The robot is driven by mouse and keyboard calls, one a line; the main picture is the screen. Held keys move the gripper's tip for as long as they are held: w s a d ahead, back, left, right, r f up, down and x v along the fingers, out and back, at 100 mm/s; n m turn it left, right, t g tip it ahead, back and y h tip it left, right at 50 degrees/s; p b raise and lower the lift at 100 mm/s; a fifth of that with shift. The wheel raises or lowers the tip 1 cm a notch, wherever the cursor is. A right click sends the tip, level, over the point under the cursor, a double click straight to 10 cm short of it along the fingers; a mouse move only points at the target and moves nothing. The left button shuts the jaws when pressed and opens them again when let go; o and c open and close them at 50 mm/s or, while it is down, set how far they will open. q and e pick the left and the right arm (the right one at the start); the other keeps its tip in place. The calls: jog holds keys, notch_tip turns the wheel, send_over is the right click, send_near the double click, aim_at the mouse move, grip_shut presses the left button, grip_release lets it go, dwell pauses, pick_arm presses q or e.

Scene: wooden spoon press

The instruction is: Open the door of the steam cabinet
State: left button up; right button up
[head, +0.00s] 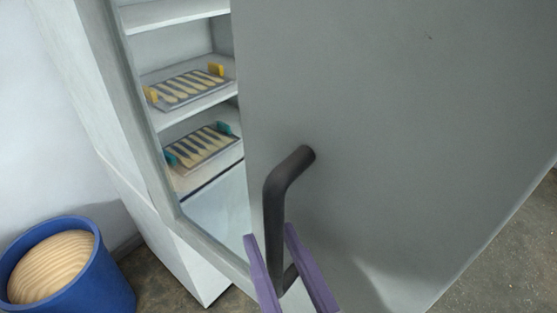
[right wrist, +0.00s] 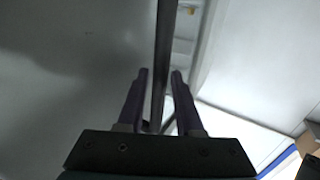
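The grey door (head: 420,120) of the steam cabinet (head: 98,110) stands partly open, with shelves showing at its left. A dark bar handle (head: 292,168) is fixed to the door. My right gripper (head: 270,235), with purple fingers, has one finger on each side of the handle's lower part. The right wrist view shows the handle (right wrist: 165,45) running between the fingertips (right wrist: 160,72), which are close around it. I take the gripper as shut on the handle; the contact itself is hard to see. My left gripper is not in view.
Inside the cabinet, one tray of wooden spoons with yellow clips (head: 188,88) sits above another with teal clips (head: 203,146). A blue tub (head: 105,285) holding a round wooden item (head: 50,265) stands at lower left. Bare floor (head: 505,255) shows at lower right.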

jog(key=b+v, duration=0.1)
jog(key=v, duration=0.8)
jog(key=shift+s, duration=0.2)
